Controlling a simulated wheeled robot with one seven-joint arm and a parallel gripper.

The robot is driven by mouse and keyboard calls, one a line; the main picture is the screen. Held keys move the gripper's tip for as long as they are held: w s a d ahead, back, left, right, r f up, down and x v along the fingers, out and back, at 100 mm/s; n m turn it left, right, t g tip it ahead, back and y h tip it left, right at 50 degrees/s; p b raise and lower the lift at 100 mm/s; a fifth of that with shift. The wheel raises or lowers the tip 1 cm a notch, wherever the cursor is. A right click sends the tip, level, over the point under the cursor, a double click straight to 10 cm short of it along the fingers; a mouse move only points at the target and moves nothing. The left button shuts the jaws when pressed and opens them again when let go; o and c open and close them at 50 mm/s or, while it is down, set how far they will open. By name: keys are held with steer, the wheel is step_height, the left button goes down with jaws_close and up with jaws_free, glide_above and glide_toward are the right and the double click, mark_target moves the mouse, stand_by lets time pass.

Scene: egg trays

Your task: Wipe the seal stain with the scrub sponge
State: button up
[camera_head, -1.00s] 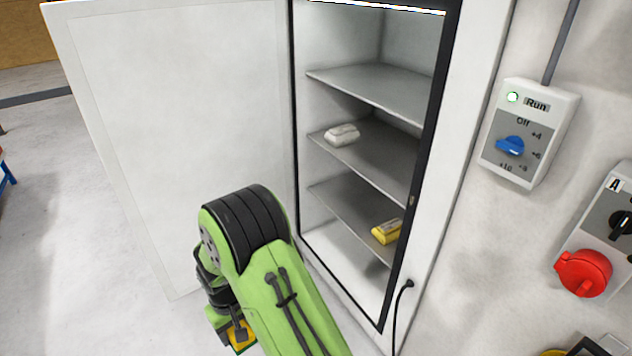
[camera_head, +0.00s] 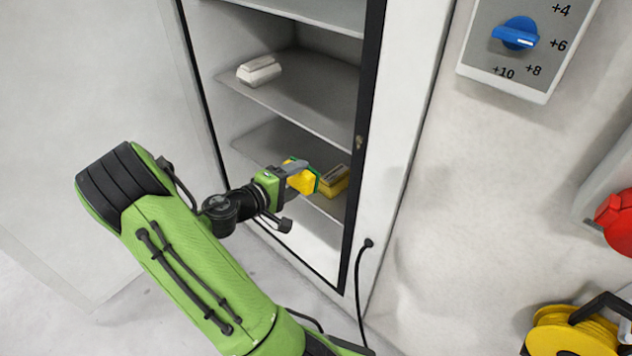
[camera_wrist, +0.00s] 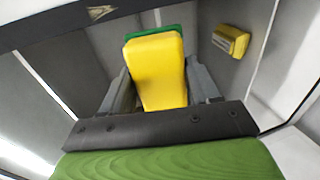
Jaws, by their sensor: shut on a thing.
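The scrub sponge, yellow with a green side, shows in the head view (camera_head: 304,181) and in the wrist view (camera_wrist: 158,75). My gripper (camera_head: 293,172) is shut on it, with one grey finger on each side in the wrist view. It holds the sponge at the cabinet opening, in front of the lower shelf. A small brownish mark, likely the seal stain (camera_head: 359,142), is on the dark right-hand seal, up and to the right of the sponge. A similar mark (camera_wrist: 100,12) shows on the dark strip in the wrist view. The sponge is apart from the mark.
A yellow packet (camera_head: 338,183) lies on the lower shelf, close behind the sponge in the head view. A white packet (camera_head: 259,71) lies on the shelf above. The open door (camera_head: 85,130) stands at left. A black cable (camera_head: 361,290) hangs beside the frame.

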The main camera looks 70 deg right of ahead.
mark_target(367, 147)
steer(key=s+d+r+g+h, duration=0.1)
steer(key=s+d+r+h, duration=0.1)
steer(key=s+d+r, duration=0.2)
steer(key=shift+s+d+r+h, duration=0.3)
steer(key=shift+s+d+r, duration=0.1)
steer(key=shift+s+d, duration=1.5)
steer(key=shift+x, duration=1)
steer(key=shift+s+a, duration=0.1)
steer(key=shift+s, duration=0.15)
steer(key=s, duration=0.1)
steer(key=s+a+b, duration=0.1)
steer(key=s, duration=0.1)
steer(key=shift+a+f+b, duration=0.1)
steer(key=shift+a+b, duration=0.15)
steer(key=shift+b, duration=0.05)
steer(key=shift+s+a, duration=0.1)
steer(key=shift+s, duration=0.1)
